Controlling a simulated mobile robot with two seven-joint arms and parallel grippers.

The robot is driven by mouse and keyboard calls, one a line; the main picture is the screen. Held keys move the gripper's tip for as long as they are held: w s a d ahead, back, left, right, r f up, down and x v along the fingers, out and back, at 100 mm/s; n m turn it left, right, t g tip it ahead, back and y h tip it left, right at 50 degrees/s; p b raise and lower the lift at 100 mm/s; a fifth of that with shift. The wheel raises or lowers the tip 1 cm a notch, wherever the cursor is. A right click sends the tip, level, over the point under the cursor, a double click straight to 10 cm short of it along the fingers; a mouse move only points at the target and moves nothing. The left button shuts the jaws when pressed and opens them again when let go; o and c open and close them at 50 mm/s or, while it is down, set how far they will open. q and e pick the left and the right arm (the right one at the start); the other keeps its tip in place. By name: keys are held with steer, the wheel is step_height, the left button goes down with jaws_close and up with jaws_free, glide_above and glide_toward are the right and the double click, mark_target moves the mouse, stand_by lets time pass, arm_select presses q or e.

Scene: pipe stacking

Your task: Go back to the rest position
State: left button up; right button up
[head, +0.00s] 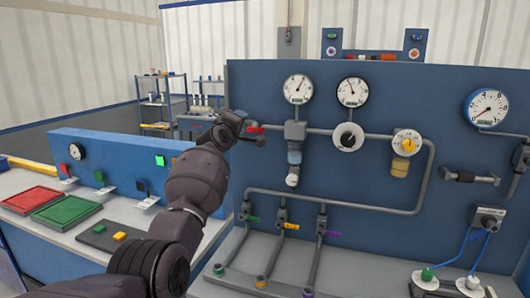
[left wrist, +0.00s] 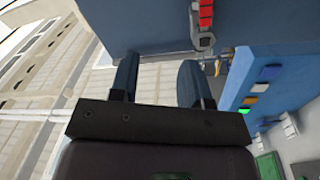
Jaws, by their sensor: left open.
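My left arm rises from the bottom of the head view, and its gripper (head: 246,130) is at the left end of the blue pipe panel (head: 400,215). In the head view the gripper is small and partly hidden by my own wrist. A red-handled valve (head: 256,129) on the upper pipe shows right beside it. In the left wrist view my left gripper (left wrist: 158,78) has its two fingers apart with nothing between them. The red handle (left wrist: 206,14) is beyond the fingertips, up and to the right, apart from them. My right gripper is not in view.
Gauges (head: 352,91), a regulator (head: 347,136) and grey pipes cover the panel. Green, orange and purple valves (head: 330,233) stand along its base. To the left is a bench with a red tray (head: 32,199) and a green tray (head: 66,209). Shelving (head: 160,100) stands behind.

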arm_select(q)
steer(key=s+a+m+t+y, duration=0.2)
steer(key=s+a+m, duration=0.3)
steer(key=s+a+f+m+g+y, duration=0.1)
steer(key=s+a+f+m, duration=0.25)
steer(key=s+f, duration=0.45)
steer(key=s+a+f+m+y, duration=0.15)
steer(key=s+a+f, duration=0.3)
steer(key=f, duration=0.65)
steer(key=s+a+f+g, duration=0.2)
steer(key=s+f, duration=0.8)
steer(key=s, duration=0.3)
steer(key=s+a+f+g+y+b, duration=0.1)
steer(key=s+f+g, duration=0.2)
steer(key=s+f, duration=0.8)
steer(key=s+a+f+m+g, duration=0.1)
steer(key=s+a+f+g, duration=0.1)
steer(key=s+f, duration=0.8)
steer(key=s, duration=0.6)
steer(key=shift+s+a+f+g+b, duration=0.2)
steer(key=shift+a+f+g+b, duration=0.1)
steer(key=shift+a+f+b, duration=0.05)
